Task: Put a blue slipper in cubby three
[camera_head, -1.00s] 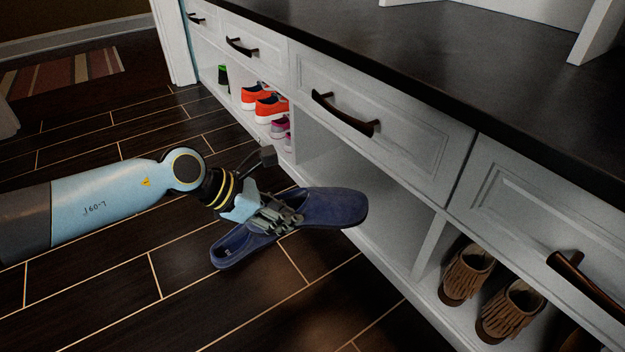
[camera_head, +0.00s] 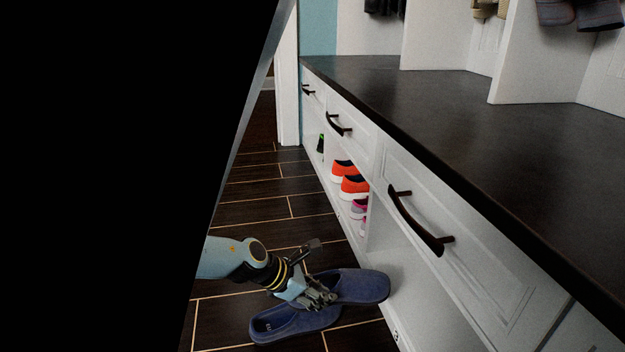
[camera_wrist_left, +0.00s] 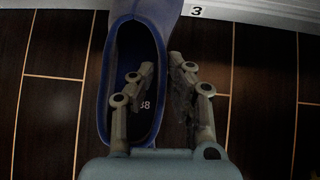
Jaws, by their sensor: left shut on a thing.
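A blue slipper (camera_head: 363,287) is held off to the left of the cubby row, its toe pointing right to the cubby opening. My left gripper (camera_head: 318,296) is shut on the slipper's side wall. In the left wrist view, one finger of the gripper (camera_wrist_left: 165,85) is inside the slipper's opening and one outside. The slipper (camera_wrist_left: 101,90) points its toe at a white board edge marked 3 (camera_wrist_left: 225,12). Cubby three (camera_head: 405,285) looks empty where it shows; the slipper's toe overlaps its opening in the picture. My right gripper is not in view.
Orange shoes (camera_head: 354,187) and pink shoes (camera_head: 358,209) stand in the neighbouring cubby farther back. Drawers with dark handles (camera_head: 418,222) and a dark bench top (camera_head: 440,110) lie above. A large black area hides the left of the head view.

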